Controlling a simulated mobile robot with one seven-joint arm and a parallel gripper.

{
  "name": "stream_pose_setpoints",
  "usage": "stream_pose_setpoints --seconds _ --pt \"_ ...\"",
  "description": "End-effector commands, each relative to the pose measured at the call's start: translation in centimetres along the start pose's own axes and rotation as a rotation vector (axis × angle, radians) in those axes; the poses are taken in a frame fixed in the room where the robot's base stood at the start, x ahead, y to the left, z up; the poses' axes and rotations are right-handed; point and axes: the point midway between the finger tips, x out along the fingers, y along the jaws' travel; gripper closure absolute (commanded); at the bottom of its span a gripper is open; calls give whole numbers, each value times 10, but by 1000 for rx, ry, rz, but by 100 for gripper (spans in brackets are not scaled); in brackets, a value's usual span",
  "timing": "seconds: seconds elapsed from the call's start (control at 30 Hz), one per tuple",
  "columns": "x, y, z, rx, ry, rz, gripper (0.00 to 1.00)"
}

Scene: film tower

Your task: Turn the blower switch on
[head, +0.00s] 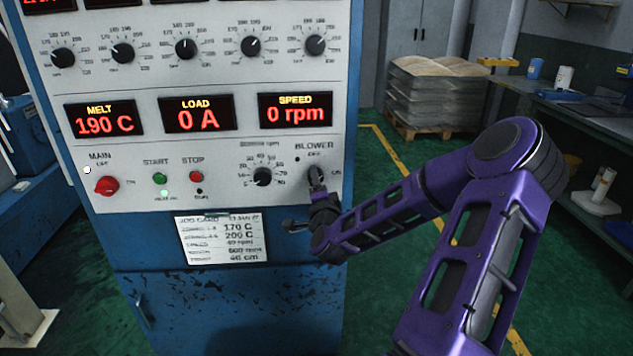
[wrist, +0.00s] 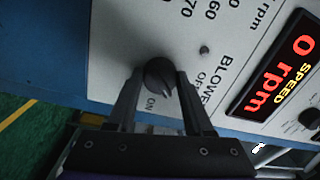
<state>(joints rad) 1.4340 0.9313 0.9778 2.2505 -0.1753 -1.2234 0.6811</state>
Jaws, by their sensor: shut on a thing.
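The blower switch (head: 317,174) is a dark rotary knob at the lower right of the white control panel, with OFF above it and ON to its right. In the wrist view the knob (wrist: 158,73) sits between the two fingers of my gripper (wrist: 161,82), which are shut on its sides. A pale mark on the knob appears to point between the OFF and ON labels; its exact angle is hard to tell. In the head view my gripper (head: 318,190) reaches up to the knob from below and partly covers it.
A small dark lamp (head: 297,158) is beside the BLOWER label. A dial (head: 262,177) is left of the switch. The red MAIN switch (head: 107,185) and START and STOP buttons are further left. A job card (head: 222,240) hangs below. Green floor lies to the right.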

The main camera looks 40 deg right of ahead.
Motion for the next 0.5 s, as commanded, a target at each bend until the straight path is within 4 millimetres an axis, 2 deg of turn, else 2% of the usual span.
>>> stream_pose_setpoints --seconds 0.5 --pt "1 -2 -1 484 21 -16 100"
